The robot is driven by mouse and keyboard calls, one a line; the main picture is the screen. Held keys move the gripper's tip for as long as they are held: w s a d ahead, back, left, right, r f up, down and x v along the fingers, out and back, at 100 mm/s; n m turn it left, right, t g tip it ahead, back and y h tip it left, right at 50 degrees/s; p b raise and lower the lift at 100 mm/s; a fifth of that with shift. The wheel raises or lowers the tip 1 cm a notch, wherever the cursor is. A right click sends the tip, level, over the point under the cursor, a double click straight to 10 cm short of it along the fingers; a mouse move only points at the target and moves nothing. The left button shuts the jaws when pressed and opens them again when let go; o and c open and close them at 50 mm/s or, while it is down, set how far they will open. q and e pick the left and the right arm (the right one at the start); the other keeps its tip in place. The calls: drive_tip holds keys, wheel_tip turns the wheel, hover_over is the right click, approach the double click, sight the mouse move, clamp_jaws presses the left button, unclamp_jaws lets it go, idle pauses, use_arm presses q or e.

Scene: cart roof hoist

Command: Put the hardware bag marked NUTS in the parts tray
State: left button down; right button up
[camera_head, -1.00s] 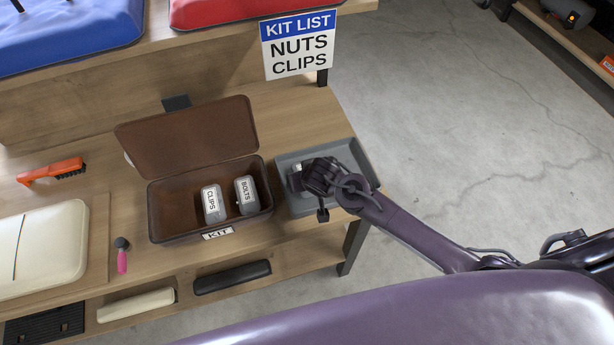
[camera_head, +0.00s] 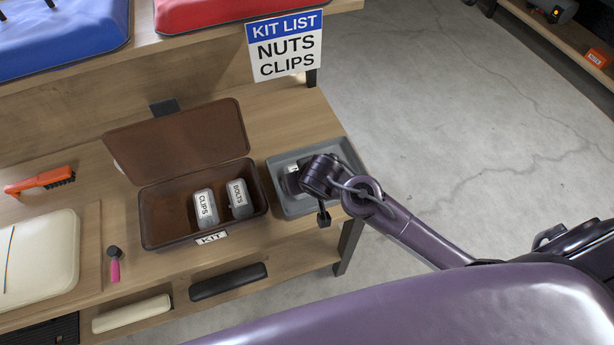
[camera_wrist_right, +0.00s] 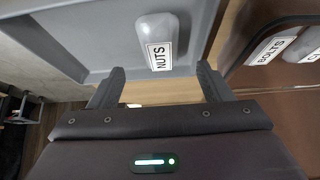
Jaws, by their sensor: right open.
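The hardware bag marked NUTS (camera_wrist_right: 155,42) lies in the grey parts tray (camera_wrist_right: 85,30), label showing in the right wrist view. In the head view only a pale bit of the bag (camera_head: 292,168) shows, the rest hidden by my right gripper (camera_head: 292,184). The tray (camera_head: 345,150) sits at the right end of the bench. In the wrist view my right gripper (camera_wrist_right: 160,72) is open, with nothing between its fingers; the bag lies just beyond the fingertips. My left gripper is in neither view.
Left of the tray, an open brown KIT box (camera_head: 165,240) holds the CLIPS bag (camera_head: 205,208) and the BOLTS bag (camera_head: 240,198). A KIT LIST sign (camera_head: 286,48) reads NUTS, CLIPS. An orange brush (camera_head: 40,181) and a pink-handled tool (camera_head: 115,266) lie further left.

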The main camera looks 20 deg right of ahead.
drive_tip(key=shift+v, duration=2.5)
drive_tip(key=s+d+r+n+g, duration=0.1)
drive_tip(key=s+d+g, duration=0.15)
drive_tip(key=s, duration=0.35)
drive_tip(key=s+d+r+g, duration=0.1)
drive_tip(key=s+d, duration=0.2)
drive_tip(key=s, duration=0.3)
wheel_tip(320, 180, down, 31)
drive_tip(key=s+b, duration=0.1)
drive_tip(key=s, duration=0.2)
drive_tip(key=s+d+f+g, duration=0.1)
drive_tip(key=s+d+f, duration=0.1)
drive_tip(key=s+f, duration=0.7)
drive_tip(key=s+d+f+n+g, duration=0.1)
drive_tip(key=s+f, duration=0.8)
drive_tip(key=s, duration=0.1)
drive_tip(key=shift+s+d+f+b, duration=0.25)
drive_tip(key=shift+d+f+b, duration=0.1)
